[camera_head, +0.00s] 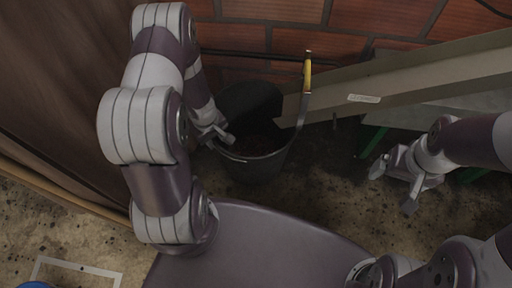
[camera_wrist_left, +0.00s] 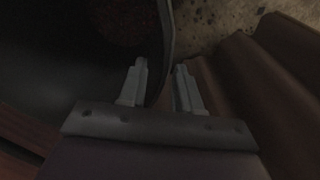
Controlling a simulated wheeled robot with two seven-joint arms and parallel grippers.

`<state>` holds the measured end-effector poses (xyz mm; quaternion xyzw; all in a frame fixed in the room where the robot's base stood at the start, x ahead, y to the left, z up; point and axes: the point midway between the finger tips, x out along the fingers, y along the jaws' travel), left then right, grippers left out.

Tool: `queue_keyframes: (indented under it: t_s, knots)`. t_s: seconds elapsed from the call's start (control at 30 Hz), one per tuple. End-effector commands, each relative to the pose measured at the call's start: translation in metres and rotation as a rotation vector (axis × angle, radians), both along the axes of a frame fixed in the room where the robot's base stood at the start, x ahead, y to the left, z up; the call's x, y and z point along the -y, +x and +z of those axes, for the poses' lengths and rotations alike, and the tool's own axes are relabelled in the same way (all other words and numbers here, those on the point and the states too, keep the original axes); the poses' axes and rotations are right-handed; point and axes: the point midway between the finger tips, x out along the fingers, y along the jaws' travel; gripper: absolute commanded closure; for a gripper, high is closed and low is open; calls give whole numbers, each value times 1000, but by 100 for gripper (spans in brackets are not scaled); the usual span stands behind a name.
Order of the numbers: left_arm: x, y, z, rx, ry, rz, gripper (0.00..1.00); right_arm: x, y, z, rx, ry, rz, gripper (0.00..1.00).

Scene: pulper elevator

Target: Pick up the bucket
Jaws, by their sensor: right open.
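The dark bucket (camera_head: 256,168) stands on the floor by the brick wall, with dark reddish contents inside. Its handle is raised on the right side, with a yellow grip (camera_head: 307,75). My left gripper (camera_head: 218,137) is at the bucket's left rim. In the left wrist view, the fingers of this gripper (camera_wrist_left: 160,80) are apart, and the bucket's rim (camera_wrist_left: 167,35) runs down into the gap between them. Whether either finger touches it is unclear. My right gripper (camera_head: 393,188) is open and empty, to the right of the bucket and apart from it.
A sloping metal chute (camera_head: 420,82) comes in from the right and ends over the bucket. A green-legged stand (camera_head: 370,140) is below it. A brown curtain (camera_head: 60,110) hangs close on the left, also in the left wrist view (camera_wrist_left: 265,85). The brick wall (camera_head: 270,38) is behind.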

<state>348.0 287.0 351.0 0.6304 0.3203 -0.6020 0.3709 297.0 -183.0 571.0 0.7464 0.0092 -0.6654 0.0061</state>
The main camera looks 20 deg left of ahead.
Motion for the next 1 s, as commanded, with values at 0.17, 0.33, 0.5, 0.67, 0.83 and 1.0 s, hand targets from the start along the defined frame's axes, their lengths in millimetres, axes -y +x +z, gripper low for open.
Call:
queue_keyframes:
  t_s: [0.17, 0.33, 0.5, 0.67, 0.83, 1.0]
  knots:
    - [2, 2, -21, -1, -1, 0, 67, 0, 0, -16, 1, 0, 0, 11]
    - [4, 6, -54, -1, -1, 0, 67, 0, 0, -42, 1, 0, 0, 11]
    - [5, 7, -55, 1, -1, 0, 67, 0, 0, -40, 1, 0, 0, 11]
    - [5, 7, -54, 0, -1, -1, 93, 0, 0, -40, 1, 0, 0, 11]
    - [5, 7, -54, 0, -1, -1, 100, 0, 0, -40, 1, 0, 0, 11]
    - [5, 7, -54, 0, -1, -1, 100, 0, 0, -40, 1, 0, 0, 11]
